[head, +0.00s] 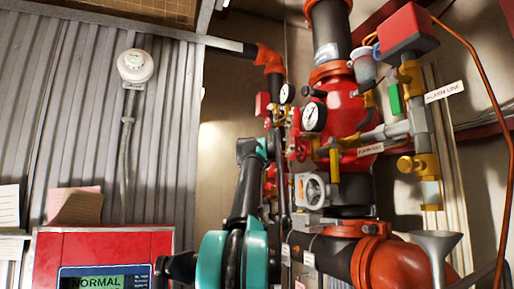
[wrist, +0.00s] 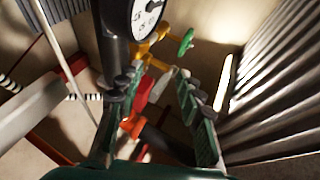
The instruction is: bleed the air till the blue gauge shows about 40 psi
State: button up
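Two round white-faced gauges show in the head view, a larger one (head: 314,117) and a smaller one (head: 287,93) behind it to the left. I cannot tell which is the blue gauge, and the readings are too small to read. In the wrist view a gauge (wrist: 147,14) is cut off by the top edge, its dark needle partly visible. My gripper (wrist: 155,92) is open, with a red part (wrist: 152,88) of the piping visible between its fingers, seemingly beyond them. A brass fitting with a green handle (wrist: 187,42) is beyond the fingertips. In the head view my fingertips are hidden among the pipework.
A large red valve body (head: 342,105) stands behind the gauges. A red box (head: 405,30) and yellow valves (head: 418,163) are at right, near an "ALARM LINE" tag (head: 445,91). A red panel (head: 100,245) reads NORMAL at lower left, before a corrugated wall (head: 80,110).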

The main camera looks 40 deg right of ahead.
grip_shut()
jog(key=shift+w+d+f+m+t+h, duration=0.1)
jog(key=shift+f+m+t+h, duration=0.15)
jog(key=shift+m+h, duration=0.5)
jog(key=shift+w+a+f+m+t+h, duration=0.1)
jog(key=shift+w+f+m+t+h, duration=0.1)
jog(key=shift+m+h, duration=0.5)
jog(key=shift+w+d+f+m+t+h, duration=0.1)
jog(key=shift+f+m+t+h, duration=0.25)
jog(key=shift+h, duration=0.7)
jog(key=shift+r, duration=0.1)
jog(key=shift+o, duration=0.9)
grip_release()
jog(key=shift+s, duration=0.1)
jog(key=v, duration=1.2)
